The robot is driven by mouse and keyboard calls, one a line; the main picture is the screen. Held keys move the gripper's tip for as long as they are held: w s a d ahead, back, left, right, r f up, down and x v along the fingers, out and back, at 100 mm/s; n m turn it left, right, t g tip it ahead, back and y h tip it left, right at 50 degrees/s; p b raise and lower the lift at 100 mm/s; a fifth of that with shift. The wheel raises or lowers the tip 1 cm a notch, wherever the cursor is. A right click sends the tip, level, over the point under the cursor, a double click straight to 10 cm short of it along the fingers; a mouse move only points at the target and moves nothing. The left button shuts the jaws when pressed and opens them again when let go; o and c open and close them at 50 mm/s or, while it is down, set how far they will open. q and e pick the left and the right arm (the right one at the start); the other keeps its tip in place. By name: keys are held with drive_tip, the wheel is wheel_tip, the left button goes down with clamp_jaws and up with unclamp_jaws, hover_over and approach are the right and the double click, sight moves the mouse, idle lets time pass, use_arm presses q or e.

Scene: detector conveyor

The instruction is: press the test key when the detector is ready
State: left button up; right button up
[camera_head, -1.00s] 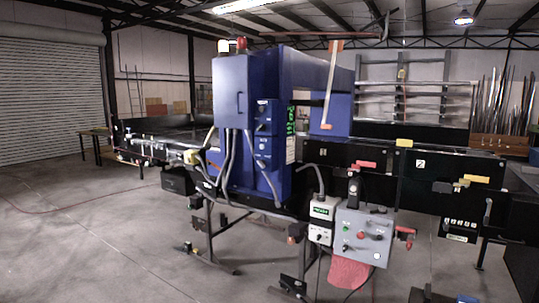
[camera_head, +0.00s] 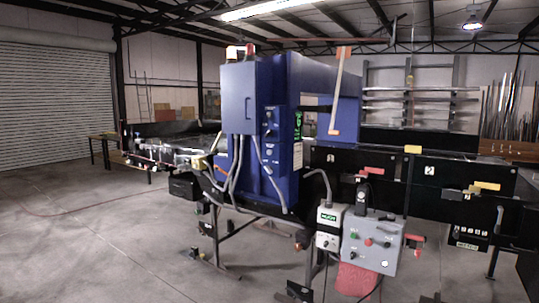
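The detector (camera_head: 240,105) is a tall blue cabinet and arch standing over a black conveyor. A grey control box (camera_head: 371,241) with several buttons hangs at the conveyor's front side, right of centre. A smaller white box (camera_head: 329,228) with a green label is beside it on the left. Which button is the test key is too small to tell. Red and pale yellow lamps (camera_head: 240,51) sit on top of the cabinet; whether they are lit I cannot tell. Neither of my grippers shows.
The black conveyor (camera_head: 425,181) runs across the middle to the right, with red and yellow handles along it. Grey concrete floor (camera_head: 95,235) is open at the left front. A dark table (camera_head: 103,139) stands at the far left, shelves (camera_head: 420,100) at the back right.

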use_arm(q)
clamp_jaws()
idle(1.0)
